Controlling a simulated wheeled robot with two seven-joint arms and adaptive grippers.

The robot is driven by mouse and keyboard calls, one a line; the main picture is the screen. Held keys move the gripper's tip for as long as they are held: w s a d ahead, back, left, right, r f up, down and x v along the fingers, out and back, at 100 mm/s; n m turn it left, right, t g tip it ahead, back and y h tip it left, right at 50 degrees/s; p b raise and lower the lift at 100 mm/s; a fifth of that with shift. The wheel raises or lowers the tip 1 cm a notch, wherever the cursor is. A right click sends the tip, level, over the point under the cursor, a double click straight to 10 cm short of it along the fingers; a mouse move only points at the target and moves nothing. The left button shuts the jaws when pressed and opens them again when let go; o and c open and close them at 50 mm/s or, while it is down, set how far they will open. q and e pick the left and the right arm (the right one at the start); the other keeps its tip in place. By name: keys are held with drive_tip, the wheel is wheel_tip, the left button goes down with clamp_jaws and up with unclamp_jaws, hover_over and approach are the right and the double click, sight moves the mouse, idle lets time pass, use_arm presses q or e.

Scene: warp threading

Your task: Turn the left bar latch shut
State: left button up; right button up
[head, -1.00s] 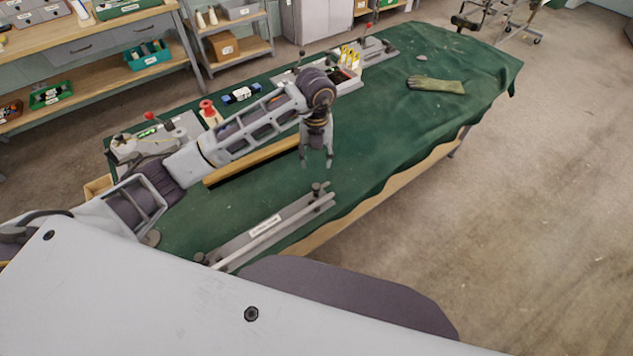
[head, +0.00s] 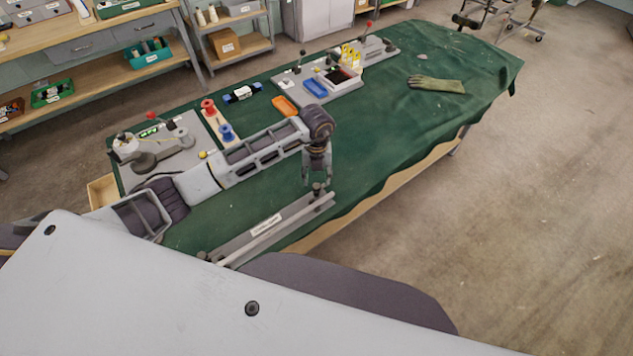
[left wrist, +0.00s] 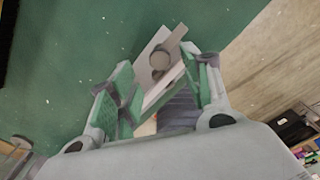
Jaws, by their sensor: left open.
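A long grey bar fixture (head: 270,228) with a white label lies along the table's near edge in the head view. A dark round latch post (head: 317,188) stands at its far right end. My left gripper (head: 317,183) is open and points down at this latch, with its fingers on either side. In the left wrist view, the latch (left wrist: 160,61) has a round knob and a short lever slanting up to the right, across the bar's end. It lies between or just beyond the open fingers (left wrist: 163,78); contact cannot be told. My right gripper is not in view.
A grey block with a red-tipped lever (head: 375,48), orange (head: 285,106) and blue (head: 315,87) trays, and red (head: 208,107) and blue (head: 226,131) spools stand along the table's far side. A glove (head: 436,84) lies at the right. The green cloth between is mostly clear.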

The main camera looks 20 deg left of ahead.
sight(317, 186)
use_arm(q)
drive_tip(key=shift+f+p, duration=0.35)
drive_tip(key=shift+f, duration=2.1)
drive_tip(key=shift+c, duration=0.2)
drive_tip(key=c, duration=1)
